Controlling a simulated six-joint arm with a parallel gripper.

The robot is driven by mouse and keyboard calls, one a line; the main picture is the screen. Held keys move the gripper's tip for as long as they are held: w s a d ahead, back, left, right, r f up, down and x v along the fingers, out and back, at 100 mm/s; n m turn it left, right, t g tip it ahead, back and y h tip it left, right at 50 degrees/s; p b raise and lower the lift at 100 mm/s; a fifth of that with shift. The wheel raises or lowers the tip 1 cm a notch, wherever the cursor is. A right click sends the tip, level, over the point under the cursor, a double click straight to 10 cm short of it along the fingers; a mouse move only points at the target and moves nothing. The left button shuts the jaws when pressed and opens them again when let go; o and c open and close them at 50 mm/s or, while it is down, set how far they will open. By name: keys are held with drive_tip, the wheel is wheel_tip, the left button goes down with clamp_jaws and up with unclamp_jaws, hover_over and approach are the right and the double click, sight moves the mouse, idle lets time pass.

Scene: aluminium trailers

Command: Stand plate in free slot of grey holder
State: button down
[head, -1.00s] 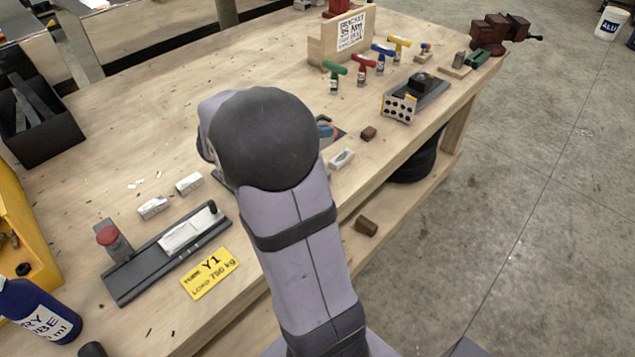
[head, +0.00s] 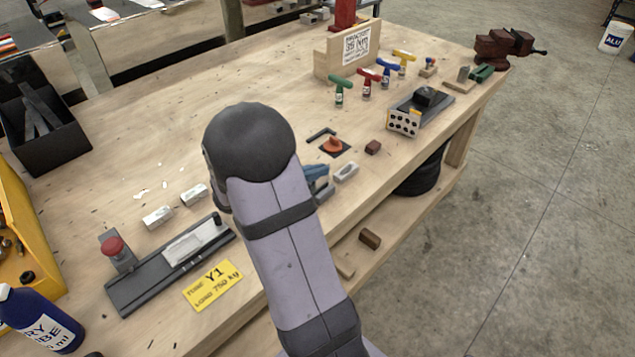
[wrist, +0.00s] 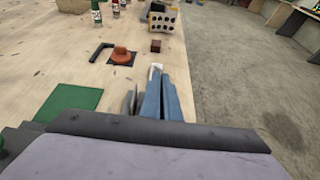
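A pale plate with dark round holes (head: 403,122) stands upright at the near end of a dark grey base (head: 437,102) with a black block on it. The plate also shows in the wrist view (wrist: 162,22). I cannot tell a free slot there. A flat green square (wrist: 68,102) lies on the bench in the wrist view; my arm hides that area in the head view. My gripper (wrist: 160,95) shows as blue fingers low over the bench, beside a light grey block (head: 346,172). Whether they are apart or hold anything is unclear.
A dark grey rail (head: 150,285) with a red knob and a yellow Y1 sign (head: 213,285) lie front left. An orange piece on a black square (head: 333,146) and a brown block (head: 373,147) lie beyond my gripper. Several coloured T-handled tools stand behind.

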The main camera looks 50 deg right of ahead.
sight(316, 184)
drive_tip(key=shift+f, duration=2.05)
drive_tip(key=shift+f, duration=0.2)
drive_tip(key=c, duration=2)
unclamp_jaws()
drive_tip(key=shift+r, duration=0.15)
drive_tip(key=shift+r, duration=0.15)
drive_tip(key=b+v, duration=0.1)
drive_tip(key=v, duration=1.1)
